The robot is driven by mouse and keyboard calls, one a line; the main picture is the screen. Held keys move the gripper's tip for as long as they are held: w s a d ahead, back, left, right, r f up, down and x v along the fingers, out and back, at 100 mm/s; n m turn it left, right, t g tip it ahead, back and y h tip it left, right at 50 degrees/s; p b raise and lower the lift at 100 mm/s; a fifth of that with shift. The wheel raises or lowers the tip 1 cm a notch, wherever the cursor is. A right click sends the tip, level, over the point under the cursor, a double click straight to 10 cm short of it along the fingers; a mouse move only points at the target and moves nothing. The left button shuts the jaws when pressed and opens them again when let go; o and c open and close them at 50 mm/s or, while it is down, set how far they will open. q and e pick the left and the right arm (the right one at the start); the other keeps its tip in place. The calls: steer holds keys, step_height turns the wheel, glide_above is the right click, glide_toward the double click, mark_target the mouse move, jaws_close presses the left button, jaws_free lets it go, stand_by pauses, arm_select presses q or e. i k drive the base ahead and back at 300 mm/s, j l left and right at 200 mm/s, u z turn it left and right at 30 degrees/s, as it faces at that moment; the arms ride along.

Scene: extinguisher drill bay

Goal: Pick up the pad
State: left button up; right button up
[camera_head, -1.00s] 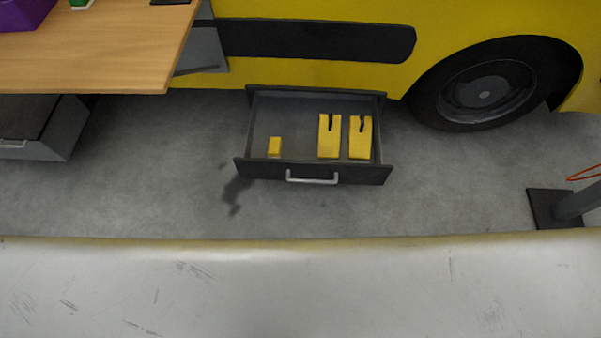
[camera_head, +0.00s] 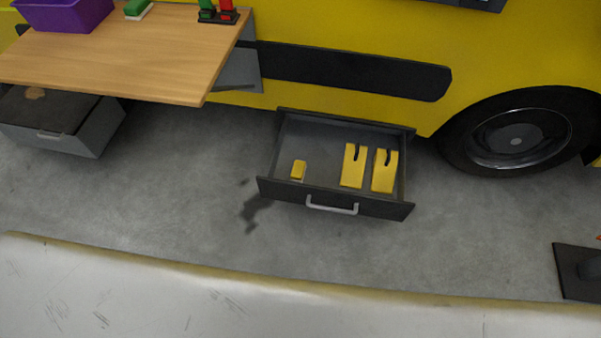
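I cannot tell for certain which thing is the pad. A small green and white block (camera_head: 138,9) lies on the wooden tabletop (camera_head: 120,60) at the upper left, cut by the top edge. A small yellow block (camera_head: 298,169) lies in the left part of the open dark drawer (camera_head: 335,198). Two larger yellow blocks with dark slots, one (camera_head: 352,172) and another (camera_head: 384,176), stand side by side in its right part. Neither of my grippers is in view.
A purple bin (camera_head: 65,14) and a dark stand with green and red items (camera_head: 218,16) are on the tabletop. A grey drawer (camera_head: 60,130) is below it. A yellow vehicle with a wheel (camera_head: 515,138) stands behind.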

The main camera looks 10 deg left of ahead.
mark_target(298, 171)
steer(key=u, duration=1.4)
steer(key=z, duration=1.15)
steer(key=i+l+z, duration=0.15)
steer(key=i, duration=0.2)
steer(key=i+z, duration=0.15)
steer(key=i, duration=0.2)
